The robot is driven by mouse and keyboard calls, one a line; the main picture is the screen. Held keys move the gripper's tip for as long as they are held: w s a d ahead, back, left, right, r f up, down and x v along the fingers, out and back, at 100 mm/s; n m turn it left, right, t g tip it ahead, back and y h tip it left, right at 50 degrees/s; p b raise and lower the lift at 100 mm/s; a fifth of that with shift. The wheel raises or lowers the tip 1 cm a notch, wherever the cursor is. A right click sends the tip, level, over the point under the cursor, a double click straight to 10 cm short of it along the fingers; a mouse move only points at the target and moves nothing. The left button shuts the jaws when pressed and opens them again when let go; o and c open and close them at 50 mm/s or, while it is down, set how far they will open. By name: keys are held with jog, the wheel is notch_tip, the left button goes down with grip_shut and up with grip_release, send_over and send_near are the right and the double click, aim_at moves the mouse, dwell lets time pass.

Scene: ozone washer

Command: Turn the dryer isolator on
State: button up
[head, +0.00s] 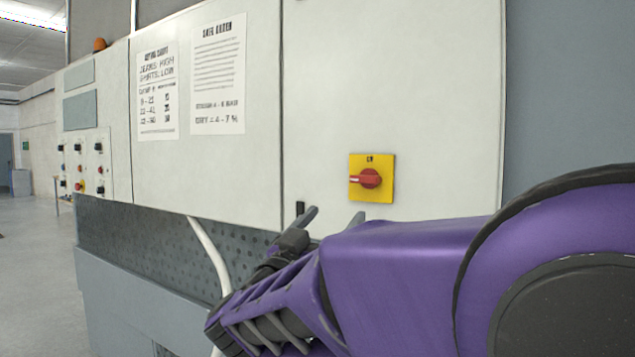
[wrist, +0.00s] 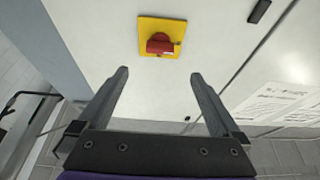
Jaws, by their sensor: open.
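The dryer isolator is a red rotary handle (head: 366,179) on a yellow square plate (head: 385,163), mounted on a pale cabinet door. In the head view the handle lies roughly horizontal, its pointer end to the left. The wrist view also shows the red handle (wrist: 160,44) on its yellow plate (wrist: 149,24), beyond the fingertips. My gripper (wrist: 158,75) is open and empty, with the isolator ahead of it and apart from it. In the head view my gripper (head: 335,216) is below and left of the isolator, partly hidden by my purple arm.
Two printed sheets (head: 218,75) are on the cabinet door to the left. A control panel (head: 85,165) with several knobs stands farther left. A small black latch (head: 300,208) is at the door seam. A white hose (head: 212,255) hangs below. Open floor (head: 35,260) lies at the left.

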aim_at(363, 182)
jog(key=p+x, duration=0.1)
jog(key=x, duration=1.2)
jog(key=shift+w+d+r, duration=0.1)
jog(key=shift+w+d, duration=0.1)
jog(key=shift+w, duration=0.1)
jog(key=shift+c, duration=0.2)
jog(key=c, duration=1.3)
jog(key=shift+o, duration=0.2)
